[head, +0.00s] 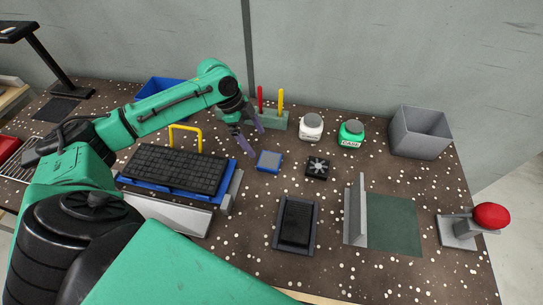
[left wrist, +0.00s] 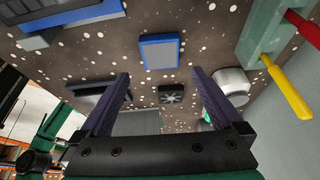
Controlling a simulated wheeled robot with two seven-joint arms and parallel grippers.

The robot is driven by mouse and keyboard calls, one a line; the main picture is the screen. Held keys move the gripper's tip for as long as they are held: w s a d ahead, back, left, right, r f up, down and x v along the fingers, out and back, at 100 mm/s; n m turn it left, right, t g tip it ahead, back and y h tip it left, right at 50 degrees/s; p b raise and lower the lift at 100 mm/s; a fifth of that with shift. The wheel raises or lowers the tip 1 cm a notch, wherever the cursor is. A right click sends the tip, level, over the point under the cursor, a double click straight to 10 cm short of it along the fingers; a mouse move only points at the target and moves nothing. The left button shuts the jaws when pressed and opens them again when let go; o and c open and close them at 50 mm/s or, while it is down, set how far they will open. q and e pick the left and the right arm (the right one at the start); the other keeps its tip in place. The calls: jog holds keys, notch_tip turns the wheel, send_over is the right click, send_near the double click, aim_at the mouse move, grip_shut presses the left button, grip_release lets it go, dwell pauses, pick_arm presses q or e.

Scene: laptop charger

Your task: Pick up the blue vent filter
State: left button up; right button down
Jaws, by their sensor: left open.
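The blue vent filter (head: 269,161) is a small square with a blue frame and a grey face. It lies flat on the speckled table, right of the keyboard, and also shows in the left wrist view (left wrist: 160,52). My left gripper (head: 249,142) is above the table, a little left of and behind the filter in the head view. Its two purple fingers are apart, with nothing between them; they show in the left wrist view (left wrist: 160,85), where the filter appears beyond the fingertips. My right gripper is not in view.
A black fan (head: 318,168) lies right of the filter. White (head: 311,128) and green (head: 351,134) jars stand behind it. A green holder (head: 274,121) with red and yellow tools is close behind my gripper. The keyboard (head: 175,168) is left.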

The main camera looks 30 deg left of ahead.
aim_at(269, 160)
pick_arm(q)
jog(key=x, duration=0.3)
jog(key=shift+d+f, duration=0.15)
jog(key=shift+f, duration=0.05)
jog(key=p+x, duration=0.2)
jog(key=x, duration=0.3)
jog(key=shift+d+f, duration=0.2)
jog(key=shift+f, duration=0.05)
jog(key=shift+d+f, duration=0.1)
jog(key=shift+f, duration=0.05)
jog(key=shift+w, duration=0.1)
jog(key=shift+c, duration=0.6)
jog(key=c, duration=1)
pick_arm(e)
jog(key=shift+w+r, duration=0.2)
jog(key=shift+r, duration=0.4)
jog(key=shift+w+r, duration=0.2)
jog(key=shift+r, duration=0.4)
